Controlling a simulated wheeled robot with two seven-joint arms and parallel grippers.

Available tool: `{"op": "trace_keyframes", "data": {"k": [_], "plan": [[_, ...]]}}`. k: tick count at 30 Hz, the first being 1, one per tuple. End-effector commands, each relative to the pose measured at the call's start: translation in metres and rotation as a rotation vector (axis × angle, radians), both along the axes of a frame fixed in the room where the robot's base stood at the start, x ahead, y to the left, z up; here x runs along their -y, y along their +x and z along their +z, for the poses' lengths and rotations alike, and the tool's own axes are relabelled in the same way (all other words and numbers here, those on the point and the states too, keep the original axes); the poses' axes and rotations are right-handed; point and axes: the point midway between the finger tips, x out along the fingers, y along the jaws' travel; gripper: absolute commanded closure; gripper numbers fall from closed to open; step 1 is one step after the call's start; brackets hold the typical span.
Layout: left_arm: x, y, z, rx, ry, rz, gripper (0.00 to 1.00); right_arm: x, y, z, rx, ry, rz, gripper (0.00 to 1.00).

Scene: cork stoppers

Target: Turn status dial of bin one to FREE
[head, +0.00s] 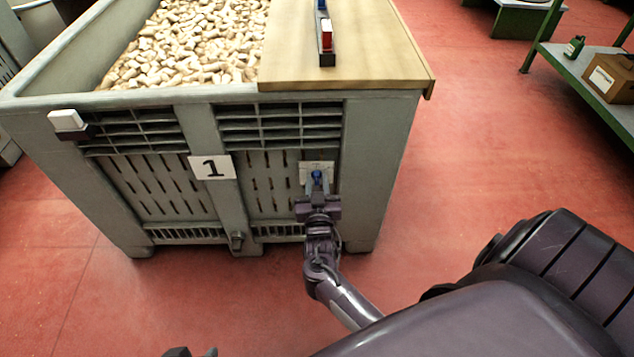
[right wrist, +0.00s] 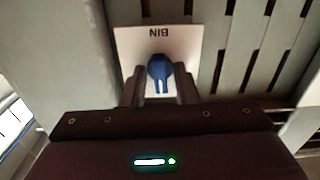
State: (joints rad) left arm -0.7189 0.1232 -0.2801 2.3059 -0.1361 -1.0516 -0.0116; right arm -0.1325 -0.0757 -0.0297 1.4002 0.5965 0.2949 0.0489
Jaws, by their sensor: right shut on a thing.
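Bin one (head: 394,150) is a large grey slatted crate full of corks, with a white "1" label (head: 211,167) on its front. Its status dial has a blue knob (head: 317,176) on a white plate (head: 305,167) at the front right. In the right wrist view the knob (right wrist: 159,70) stands on the plate (right wrist: 128,42), which reads "BIN" upside down. My right gripper (head: 317,191) is shut on the knob, one finger on each side. The knob's setting cannot be read; other plate lettering is hidden. Only a dark tip of my left gripper (head: 190,352) shows at the bottom edge.
A wooden board (head: 350,45) covers the bin's right top, carrying a narrow rack (head: 326,58) with a red-and-white piece. A white block (head: 66,120) sits on the bin's left front. A green shelf (head: 585,70) with a cardboard box (head: 608,78) stands right. Red floor between is clear.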

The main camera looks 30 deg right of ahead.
Motion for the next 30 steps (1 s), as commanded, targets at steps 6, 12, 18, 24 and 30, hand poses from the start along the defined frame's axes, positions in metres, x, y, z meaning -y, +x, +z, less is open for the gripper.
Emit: {"op": "trace_keyframes", "data": {"k": [6,12,18,24,30], "plan": [[-0.0008,0.0001,0.0000,-0.002,0.002,0.002,0.64,-0.0001,-0.0003,-0.0008,0.022,0.039,0.000,0.96],[-0.0011,0.0000,-0.0003,-0.004,0.003,0.001,0.64,0.0000,-0.0002,-0.0009,0.026,0.046,0.000,0.96],[-0.0012,0.0000,-0.0004,-0.005,0.004,0.001,0.64,0.0000,-0.0001,-0.0008,0.026,0.046,0.000,0.96],[-0.0012,0.0000,-0.0004,-0.005,0.004,0.001,0.64,0.0000,-0.0001,-0.0006,0.025,0.045,0.000,0.65],[-0.0012,0.0000,0.0002,-0.005,0.004,0.001,0.64,-0.0008,-0.0011,-0.0003,0.026,0.045,0.000,0.65]]}}
